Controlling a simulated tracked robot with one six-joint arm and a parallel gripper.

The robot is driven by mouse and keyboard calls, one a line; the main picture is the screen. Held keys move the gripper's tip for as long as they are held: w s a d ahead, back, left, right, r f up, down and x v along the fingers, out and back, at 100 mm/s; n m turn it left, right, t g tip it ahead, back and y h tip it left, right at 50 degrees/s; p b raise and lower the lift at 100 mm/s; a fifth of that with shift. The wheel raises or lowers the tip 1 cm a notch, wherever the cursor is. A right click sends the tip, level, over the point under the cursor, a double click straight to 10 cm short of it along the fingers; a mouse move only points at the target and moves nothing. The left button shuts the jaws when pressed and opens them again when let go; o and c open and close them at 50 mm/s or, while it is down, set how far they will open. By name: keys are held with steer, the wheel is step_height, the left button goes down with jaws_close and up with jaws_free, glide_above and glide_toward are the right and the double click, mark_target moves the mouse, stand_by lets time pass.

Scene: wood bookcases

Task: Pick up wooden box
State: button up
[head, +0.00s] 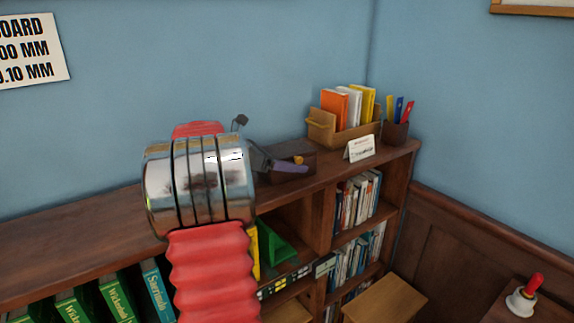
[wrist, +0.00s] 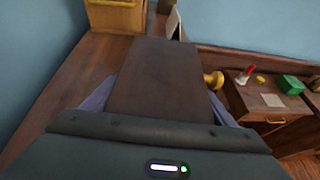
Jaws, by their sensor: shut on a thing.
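The wooden box (head: 292,149) is small and dark brown, with a brass knob on one side. In the head view it is at the top of the bookcase, partly hidden by my gripper (head: 285,166). In the wrist view the box (wrist: 158,80) fills the middle, its knob to the right. My gripper (wrist: 160,103) has its purple fingers on both sides of the box and is shut on it. The box looks at or just above the bookcase top; I cannot tell whether it touches.
A wooden holder with books (head: 343,131), a small white card (head: 360,149) and a pen cup (head: 395,131) stand right of the box. Blue wall is behind. The bookcase top (head: 70,240) is clear at left. A red-handled bell (head: 525,297) is at lower right.

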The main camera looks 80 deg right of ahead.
steer(key=shift+r, duration=0.15)
step_height(320, 180, up, 10)
steer(key=shift+f, duration=0.1)
stand_by(0.4)
